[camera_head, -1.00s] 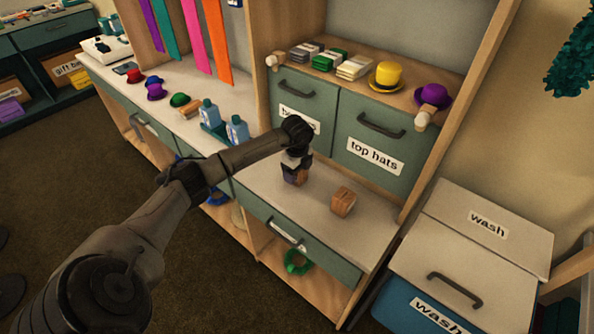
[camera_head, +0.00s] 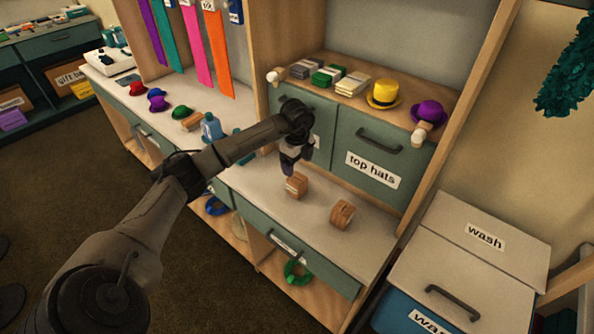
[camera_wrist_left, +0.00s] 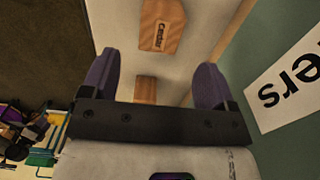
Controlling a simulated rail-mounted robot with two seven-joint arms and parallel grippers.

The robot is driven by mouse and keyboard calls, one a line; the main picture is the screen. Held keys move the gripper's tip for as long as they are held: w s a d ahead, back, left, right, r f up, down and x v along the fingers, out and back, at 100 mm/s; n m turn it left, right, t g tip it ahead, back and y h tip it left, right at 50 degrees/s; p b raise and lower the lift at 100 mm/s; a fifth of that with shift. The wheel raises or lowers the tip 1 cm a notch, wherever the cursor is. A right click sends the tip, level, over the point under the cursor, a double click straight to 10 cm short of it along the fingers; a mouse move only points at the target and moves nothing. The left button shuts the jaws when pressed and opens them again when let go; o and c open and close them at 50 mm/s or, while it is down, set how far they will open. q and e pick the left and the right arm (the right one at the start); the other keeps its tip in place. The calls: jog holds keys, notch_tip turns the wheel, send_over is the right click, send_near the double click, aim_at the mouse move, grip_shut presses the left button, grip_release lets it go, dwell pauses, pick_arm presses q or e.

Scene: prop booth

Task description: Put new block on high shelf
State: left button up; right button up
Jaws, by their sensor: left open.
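Two wooden blocks stand on the pale counter (camera_head: 370,248). The left block (camera_head: 297,186) is just below my left gripper (camera_head: 289,166); the right block (camera_head: 342,214) stands apart from it, to the right. My left gripper points down, open and empty, with its fingertips above the left block. In the left wrist view, one block (camera_wrist_left: 146,89) shows between the two fingers, partly hidden by the gripper body. The other block (camera_wrist_left: 161,27), with a printed label, lies farther out. The raised shelf (camera_head: 352,97) is above the drawers. My right gripper is not in view.
The shelf holds note-like stacks (camera_head: 327,75), a yellow top hat (camera_head: 384,94) and a purple hat (camera_head: 429,113). A drawer labelled top hats (camera_head: 375,155) stands behind the counter. A lidded wash bin (camera_head: 470,250) is at right. Blue bottles (camera_head: 212,128) stand left of my arm.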

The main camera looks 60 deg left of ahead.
pick_arm(q)
jog(key=shift+r, duration=1.25)
